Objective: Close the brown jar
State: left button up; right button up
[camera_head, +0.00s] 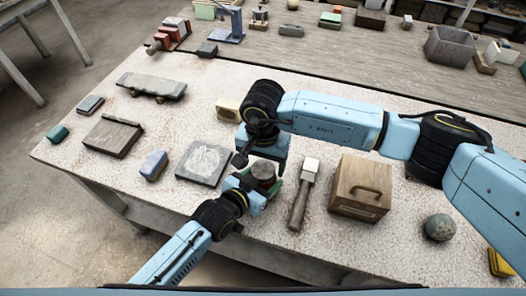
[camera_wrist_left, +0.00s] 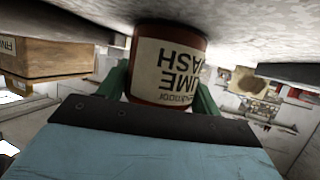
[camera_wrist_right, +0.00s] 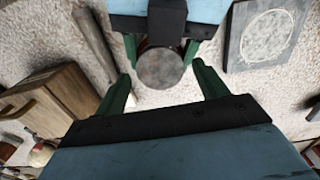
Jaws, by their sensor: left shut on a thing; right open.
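The brown jar (camera_head: 263,176) stands upright near the table's front edge. Its label, reading LIME WASH, appears upside down in the left wrist view (camera_wrist_left: 165,68). My left gripper (camera_head: 255,189) is shut around the jar's side, with green fingers on both sides of it. A flat, mottled round lid (camera_wrist_right: 160,68) covers the jar's top; whether it is tight I cannot tell. My right gripper (camera_wrist_right: 162,72) is open above the jar, pointing down, its fingers on either side of the lid and apart from it. The right fingers are mostly hidden in the head view.
A mallet (camera_head: 304,192) lies just right of the jar, with a wooden box (camera_head: 360,187) beyond it. A grey slab with a pale disc (camera_head: 205,163) lies to the left. The table's front edge is close.

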jog(key=shift+f, duration=0.6)
jog(key=c, duration=1)
jog(key=m, duration=0.6)
jog(key=shift+m, duration=0.3)
jog(key=m, duration=0.6)
jog(key=o, duration=1.1)
